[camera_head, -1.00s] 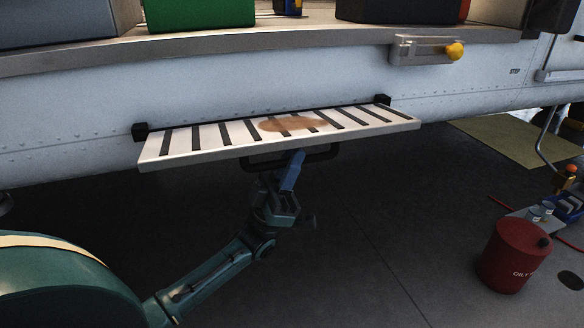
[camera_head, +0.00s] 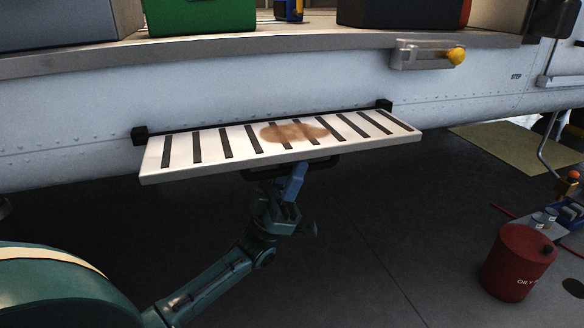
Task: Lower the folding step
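The folding step (camera_head: 210,162), a white panel with dark grip strips and a brown smudge, juts out from the aircraft's side on two black hinge blocks. It is close to level, its front edge a little low. A black handle (camera_head: 322,165) hangs under its front edge. My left gripper (camera_head: 294,178), with blue fingers, reaches up from below and appears shut on the handle; the fingertips are partly hidden by the handle and the step. My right gripper is not in view.
A sill with a green case (camera_head: 200,15) and dark cases runs above the step. A yellow-knobbed latch (camera_head: 456,56) sits at upper right. A red oily-waste can (camera_head: 517,262) stands on the floor at right. The floor below the step is clear.

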